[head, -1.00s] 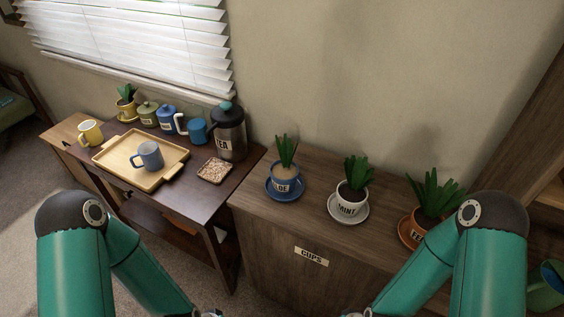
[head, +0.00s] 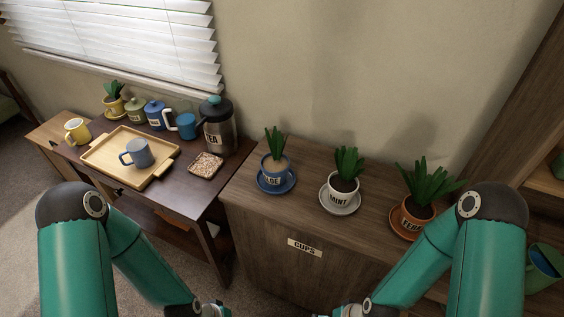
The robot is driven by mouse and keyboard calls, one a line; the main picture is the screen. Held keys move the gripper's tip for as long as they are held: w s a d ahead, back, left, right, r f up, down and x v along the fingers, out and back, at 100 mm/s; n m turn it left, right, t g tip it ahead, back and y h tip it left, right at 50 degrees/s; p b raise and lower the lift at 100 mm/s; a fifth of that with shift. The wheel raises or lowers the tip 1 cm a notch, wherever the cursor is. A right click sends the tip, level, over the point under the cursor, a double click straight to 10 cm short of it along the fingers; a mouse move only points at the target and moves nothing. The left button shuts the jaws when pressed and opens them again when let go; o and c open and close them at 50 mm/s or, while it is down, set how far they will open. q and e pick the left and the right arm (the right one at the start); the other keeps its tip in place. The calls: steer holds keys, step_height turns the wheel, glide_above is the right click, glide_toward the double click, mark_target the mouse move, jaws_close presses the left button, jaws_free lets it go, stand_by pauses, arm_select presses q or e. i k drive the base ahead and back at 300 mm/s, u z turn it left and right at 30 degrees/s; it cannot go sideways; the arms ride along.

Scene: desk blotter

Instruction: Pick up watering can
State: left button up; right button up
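A green vessel with a bluish inside (head: 543,266) is at the right edge, low beside the cabinet. It may be the watering can, but it is partly cut off, and I see no spout clearly. No other thing is plainly a watering can. My two green arms come up from the bottom edge and bend down toward the middle. Both grippers lie below the frame, so I cannot see their fingers. Nothing shows in contact with the vessel.
A wooden cabinet (head: 290,215) labelled CUPS bears plants in a blue pot (head: 275,168), a white pot (head: 342,188) and a terracotta pot (head: 416,214). The dark table at left holds a tray (head: 100,152), mugs, jars and a tea pot (head: 217,125). Shelving stands at right.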

mark_target(545, 267)
steer(key=u, duration=1.25)
steer(key=i, duration=0.15)
steer(key=z, duration=3.05)
steer(key=k, duration=0.8)
steer(key=z, duration=0.25)
steer(key=i, duration=0.8)
steer(key=u, duration=0.3)
